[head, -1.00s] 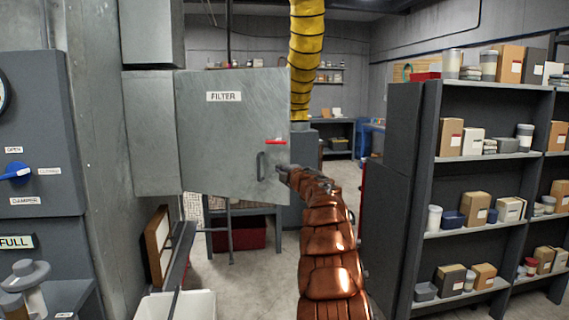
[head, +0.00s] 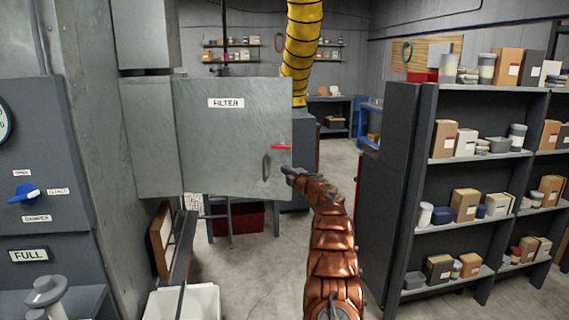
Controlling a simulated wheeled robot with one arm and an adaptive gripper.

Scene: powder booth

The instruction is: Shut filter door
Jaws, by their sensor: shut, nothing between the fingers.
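The grey filter door (head: 225,150) carries a FILTER label and stands out from the grey housing at the left, swung open across the view. A red latch (head: 281,147) and a dark vertical handle (head: 266,167) sit near its right edge. My gripper (head: 287,171) is at the end of my copper-coloured arm, close to the door's right edge, just right of the handle. It is small here and looks shut and empty. I cannot tell whether it touches the door.
A shelf unit (head: 425,175) with boxes and jars stands close on the right of my arm. A control panel (head: 35,190) with a blue knob is at the left. A white bin (head: 183,303) and a framed filter panel (head: 161,240) are low left.

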